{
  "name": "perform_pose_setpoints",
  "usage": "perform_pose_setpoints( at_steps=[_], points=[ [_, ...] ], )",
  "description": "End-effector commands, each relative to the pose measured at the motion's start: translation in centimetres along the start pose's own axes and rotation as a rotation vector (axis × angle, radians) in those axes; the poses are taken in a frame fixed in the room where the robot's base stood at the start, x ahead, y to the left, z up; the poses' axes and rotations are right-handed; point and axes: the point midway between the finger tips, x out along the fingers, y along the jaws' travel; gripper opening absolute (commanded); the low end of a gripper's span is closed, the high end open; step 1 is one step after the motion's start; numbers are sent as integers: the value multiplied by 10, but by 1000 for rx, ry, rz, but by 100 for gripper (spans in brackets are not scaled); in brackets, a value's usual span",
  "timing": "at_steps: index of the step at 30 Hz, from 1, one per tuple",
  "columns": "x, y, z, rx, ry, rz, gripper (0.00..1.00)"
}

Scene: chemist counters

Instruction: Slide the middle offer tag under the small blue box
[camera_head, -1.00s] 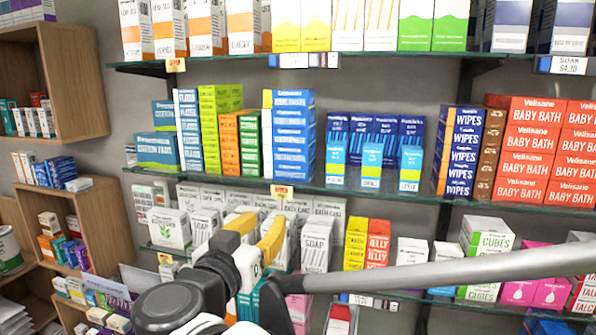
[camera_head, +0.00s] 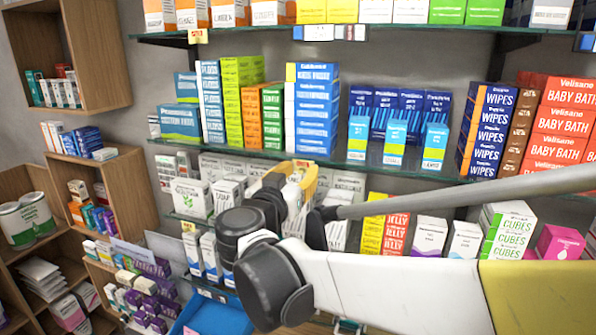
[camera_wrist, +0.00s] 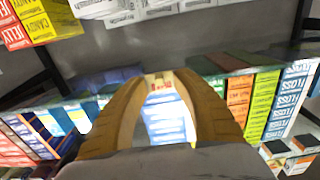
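The middle offer tag (camera_wrist: 160,83), small and yellow with red, shows between my fingertips at the middle shelf's front edge in the wrist view. My gripper (camera_head: 297,178) has yellow fingers and is at that edge, below the stacked blue boxes. In the wrist view my gripper (camera_wrist: 164,76) has a gap between its tips; I cannot tell whether they touch the tag. Several small light-blue boxes stand at the shelf's front, the left one (camera_head: 358,137), the middle one (camera_head: 395,141) and the right one (camera_head: 434,146). Which is the task's box is unclear.
A tall blue box stack (camera_head: 312,110) stands above my gripper. The glass middle shelf (camera_head: 340,168) has bare edge between that stack and the light-blue boxes. Another offer tag (camera_head: 198,36) hangs on the upper shelf. Red and yellow cartons (camera_head: 385,230) and white boxes stand below.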

Motion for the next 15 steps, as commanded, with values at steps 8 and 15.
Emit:
perform_pose_setpoints(
  at_steps=[8, 15],
  points=[
    [0, 0, 0, 0, 0, 0, 0],
    [0, 0, 0, 0, 0, 0, 0]
  ],
)
